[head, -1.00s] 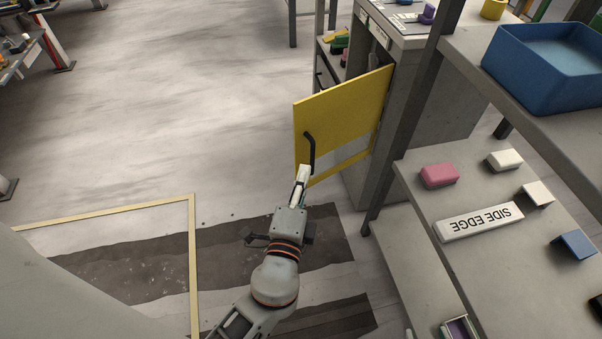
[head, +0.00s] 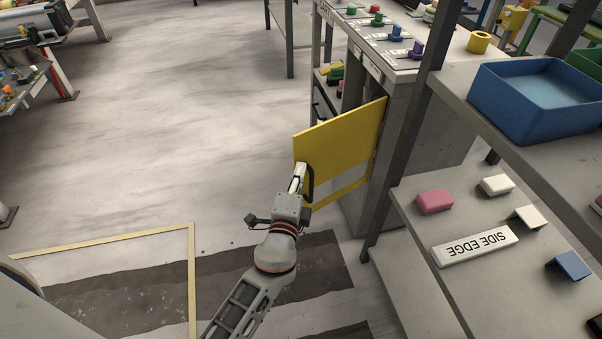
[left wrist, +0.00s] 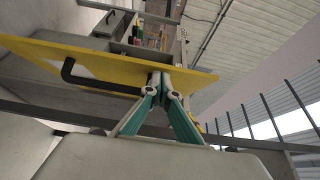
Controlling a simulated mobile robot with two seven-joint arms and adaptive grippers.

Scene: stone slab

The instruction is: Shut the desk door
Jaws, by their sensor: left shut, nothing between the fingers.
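The desk door (head: 345,140) is a yellow panel with a black bar handle (head: 309,183), standing open out from the front of the grey desk (head: 395,150). The door also shows in the left wrist view (left wrist: 110,62), with its handle (left wrist: 95,82) left of the fingers. My right gripper is not in view.
The desk top carries several coloured knobs. The floor left of the door (head: 190,120) is clear.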

